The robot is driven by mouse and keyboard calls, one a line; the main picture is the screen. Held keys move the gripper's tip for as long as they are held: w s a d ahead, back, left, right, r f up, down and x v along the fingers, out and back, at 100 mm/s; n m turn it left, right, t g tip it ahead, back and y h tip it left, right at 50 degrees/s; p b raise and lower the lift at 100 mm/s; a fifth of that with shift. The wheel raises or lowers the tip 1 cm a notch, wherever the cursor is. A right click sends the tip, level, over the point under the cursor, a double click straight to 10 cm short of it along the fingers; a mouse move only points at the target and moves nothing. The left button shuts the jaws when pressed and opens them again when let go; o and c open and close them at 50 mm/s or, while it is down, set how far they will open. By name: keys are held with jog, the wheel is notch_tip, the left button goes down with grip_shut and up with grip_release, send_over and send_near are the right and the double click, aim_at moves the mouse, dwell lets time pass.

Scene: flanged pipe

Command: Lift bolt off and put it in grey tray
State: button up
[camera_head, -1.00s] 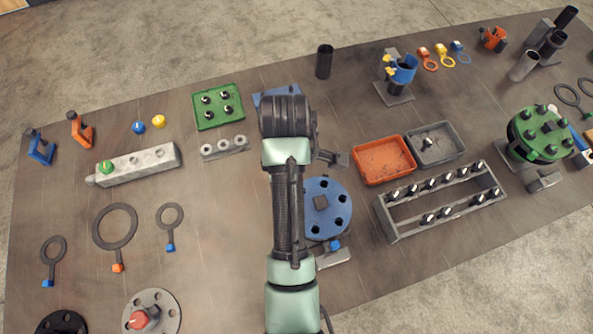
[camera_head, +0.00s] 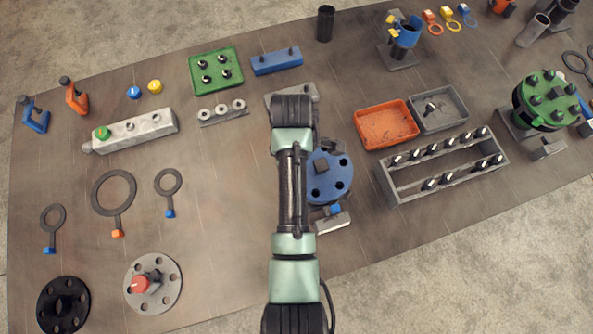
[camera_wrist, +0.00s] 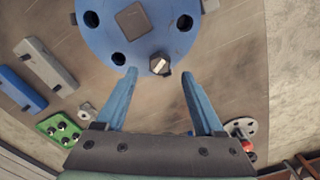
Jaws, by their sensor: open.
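The blue round flange (camera_head: 332,185) has several dark holes and a square block at its centre; its left edge is behind my arm in the head view. In the wrist view the flange (camera_wrist: 135,30) fills the top, and one bolt (camera_wrist: 160,64) with a pale and dark head sits at its near edge. My gripper (camera_wrist: 159,75) is open, with its blue fingers on either side of the bolt's line and nothing held. Contact with the bolt cannot be told. The grey tray (camera_head: 452,116) holds one bolt (camera_head: 431,108).
An orange tray (camera_head: 386,126) adjoins the grey tray on its left. A grey rack with bolts (camera_head: 395,200) stands in front of them. A blue block (camera_head: 276,62) and a green plate (camera_head: 216,71) lie behind to the left.

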jog(key=shift+f, duration=1.3)
grip_shut()
